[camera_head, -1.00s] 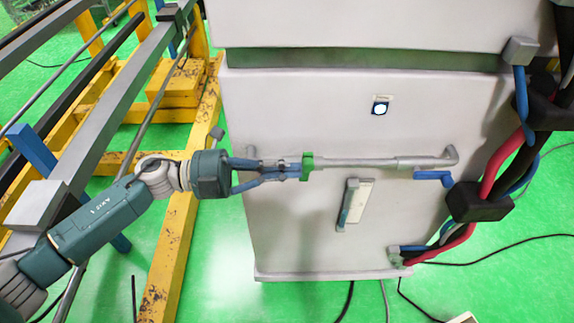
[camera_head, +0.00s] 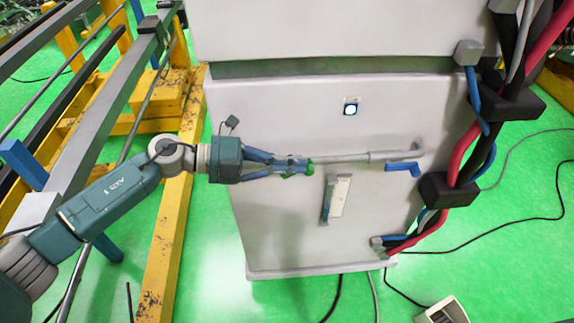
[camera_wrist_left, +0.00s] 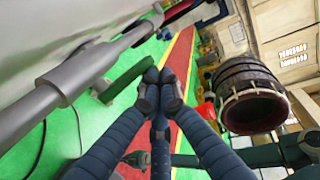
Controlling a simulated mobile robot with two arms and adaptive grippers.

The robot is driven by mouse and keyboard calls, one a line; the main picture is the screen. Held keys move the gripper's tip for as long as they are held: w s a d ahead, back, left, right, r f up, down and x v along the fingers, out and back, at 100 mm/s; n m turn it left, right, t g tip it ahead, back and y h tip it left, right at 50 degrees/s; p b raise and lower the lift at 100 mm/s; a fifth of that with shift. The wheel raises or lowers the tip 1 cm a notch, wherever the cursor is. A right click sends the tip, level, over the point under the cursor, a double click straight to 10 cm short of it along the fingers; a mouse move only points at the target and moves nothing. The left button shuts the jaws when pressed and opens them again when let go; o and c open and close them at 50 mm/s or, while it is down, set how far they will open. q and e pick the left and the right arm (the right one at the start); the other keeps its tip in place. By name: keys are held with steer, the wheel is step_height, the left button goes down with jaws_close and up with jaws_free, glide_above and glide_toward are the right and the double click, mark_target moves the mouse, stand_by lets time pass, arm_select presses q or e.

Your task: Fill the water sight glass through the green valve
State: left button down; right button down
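The green valve (camera_head: 311,169) sits at the left end of a grey pipe on the white cabinet's front and is partly hidden by my fingers. In the left wrist view its green handle (camera_wrist_left: 128,78) lies just left of my fingertips. A narrow upright gauge, apparently the water sight glass (camera_head: 340,195), is on the cabinet below the pipe; its water level is too small to read. My left gripper (camera_head: 301,166) is at the valve; in the wrist view its fingertips (camera_wrist_left: 160,84) are together with nothing visible between them. Whether they touch the handle is unclear. My right gripper is out of view.
The grey pipe (camera_head: 365,157) runs right to an elbow, with a blue lever (camera_head: 402,167) below it. Thick red, blue and black cables (camera_head: 462,150) hang at the cabinet's right. Yellow and grey beams (camera_head: 165,235) stand left.

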mark_target(308, 167)
arm_select(q)
steer(key=shift+s+d+f+b, duration=0.1)
steer(key=shift+d+f+b, duration=0.25)
steer(key=shift+d, duration=0.35)
steer(key=shift+d+f+b, duration=0.2)
steer(key=shift+d+f, duration=0.25)
steer(key=shift+d, duration=0.25)
arm_select(e)
steer(key=shift+s+d+f, duration=0.15)
steer(key=shift+s+f, duration=0.15)
steer(key=shift+f, duration=0.3)
arm_select(q)
steer(key=shift+d+f, duration=0.15)
steer(key=shift+f, duration=0.05)
arm_select(e)
steer(key=shift+d, duration=0.1)
arm_select(q)
steer(key=shift+r, duration=0.15)
